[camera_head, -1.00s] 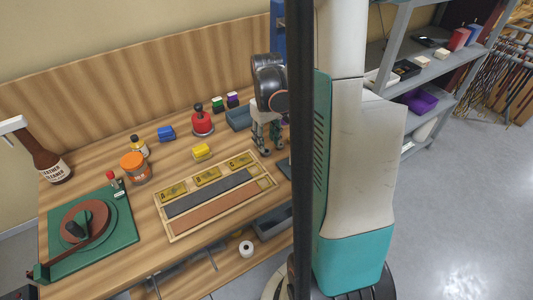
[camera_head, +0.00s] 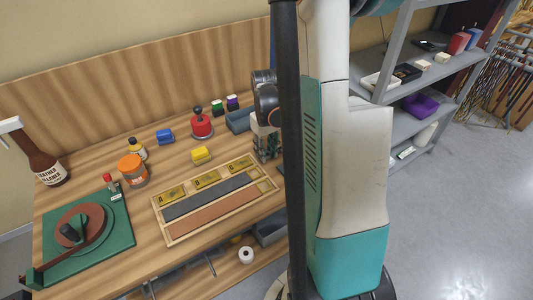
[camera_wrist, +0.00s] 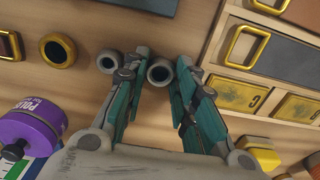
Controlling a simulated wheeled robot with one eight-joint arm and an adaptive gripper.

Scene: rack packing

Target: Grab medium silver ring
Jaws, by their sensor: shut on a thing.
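A grey silver ring (camera_wrist: 160,71) with a dark centre lies between the two teal fingertips of my gripper (camera_wrist: 160,64) in the wrist view. The fingers close on its sides. Another grey ring (camera_wrist: 108,62) sits just outside the left finger. A larger brass-coloured ring (camera_wrist: 58,50) is further left. In the head view my gripper (camera_head: 265,153) is low over the bench beyond the wooden tray's right end, partly hidden by my arm and column; the rings cannot be made out there.
The wooden tray (camera_head: 169,235) has compartments and lettered brass plates. A purple polish jar (camera_wrist: 22,130) and a yellow block (camera_wrist: 262,157) flank my gripper in the wrist view. A red-based stamp (camera_head: 201,125) and an orange jar (camera_head: 133,168) stand on the bench.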

